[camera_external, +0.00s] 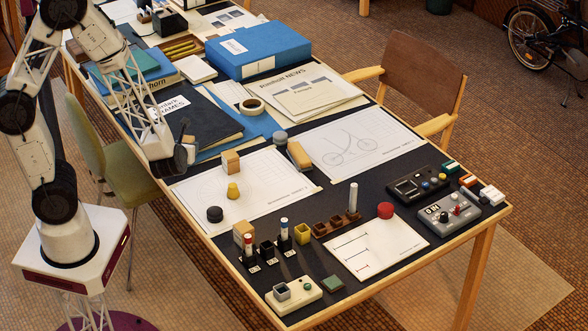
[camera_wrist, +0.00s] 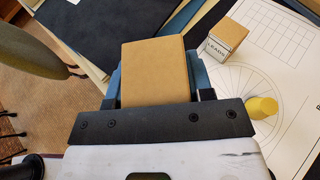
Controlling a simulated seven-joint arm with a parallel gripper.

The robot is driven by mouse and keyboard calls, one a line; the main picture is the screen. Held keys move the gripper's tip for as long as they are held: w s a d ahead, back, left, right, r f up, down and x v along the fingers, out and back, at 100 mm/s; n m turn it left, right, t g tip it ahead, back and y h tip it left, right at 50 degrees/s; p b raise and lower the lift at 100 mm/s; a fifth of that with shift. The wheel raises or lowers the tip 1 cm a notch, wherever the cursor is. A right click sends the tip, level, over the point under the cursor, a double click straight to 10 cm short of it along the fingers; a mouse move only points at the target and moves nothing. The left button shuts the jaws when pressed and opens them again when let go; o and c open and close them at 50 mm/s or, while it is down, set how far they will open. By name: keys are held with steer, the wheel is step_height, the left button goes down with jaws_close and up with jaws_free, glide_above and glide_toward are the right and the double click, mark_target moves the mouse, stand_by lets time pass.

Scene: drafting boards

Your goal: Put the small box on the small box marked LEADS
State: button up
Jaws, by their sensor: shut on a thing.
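My gripper (camera_wrist: 157,78) is shut on a small tan box (camera_wrist: 153,62), which sits between its two blue fingers in the wrist view. The small box marked LEADS (camera_wrist: 228,36) has a tan top and a pale labelled side. It stands on a drawing sheet, to the right of the held box in the wrist view and apart from it. In the external view, my gripper (camera_external: 186,152) is left of the LEADS box (camera_external: 231,162), near the dark folder's edge. I cannot make out the held box clearly there.
A yellow cylinder (camera_external: 233,190) and a black round piece (camera_external: 215,214) stand near the LEADS box. Another tan box (camera_external: 243,232) is by the marker holders. A dark folder (camera_external: 195,118) lies behind my gripper. The drawing sheet (camera_external: 265,205) has bare room.

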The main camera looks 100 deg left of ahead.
glide_above(230, 154)
steer(key=shift+a+f, duration=0.15)
steer(key=shift+f, duration=0.55)
steer(key=shift+f, duration=1.8)
steer(key=shift+f, duration=0.15)
steer(key=o, duration=0.9)
steer(key=shift+o, duration=0.2)
steer(key=shift+r, duration=0.2)
steer(key=shift+v, duration=0.75)
steer(key=v, duration=1)
steer(key=shift+d, duration=0.3)
